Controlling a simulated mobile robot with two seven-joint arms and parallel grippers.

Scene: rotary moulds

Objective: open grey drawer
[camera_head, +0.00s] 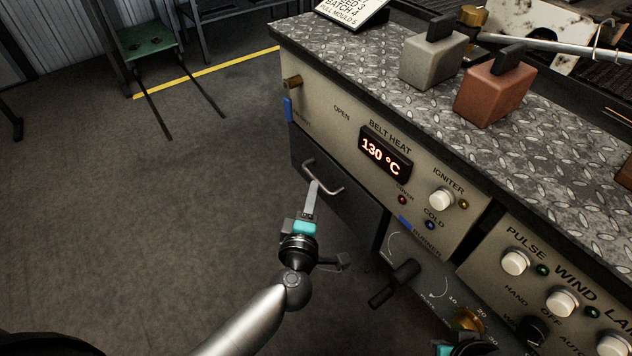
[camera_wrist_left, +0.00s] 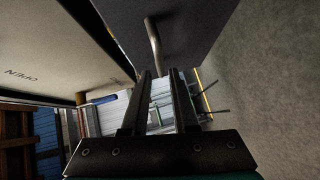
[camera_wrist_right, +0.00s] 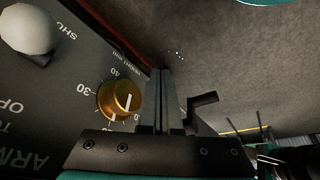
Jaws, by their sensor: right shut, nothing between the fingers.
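The grey drawer (camera_head: 345,211) is a dark front under the cream panel, left of the cabinet. It looks flush with the cabinet. Its curved metal handle (camera_head: 329,187) also shows in the left wrist view (camera_wrist_left: 154,42). My left gripper (camera_head: 312,188) is at the handle, its fingers pointing at it. In the left wrist view the fingers stand apart, with the handle's near end in front of the gap between the tips; contact cannot be told. My right gripper (camera_wrist_right: 160,72) is shut and empty beside a brass dial (camera_wrist_right: 119,98); in the head view it is mostly cut off.
The cream control panel (camera_head: 330,98) has knobs and a 130 °C display (camera_head: 386,157). A dark lever (camera_head: 394,284) sticks out right of the drawer. A grey block (camera_head: 432,62) and a copper-coloured block (camera_head: 495,95) stand on the metal top. The floor left of the drawer is clear.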

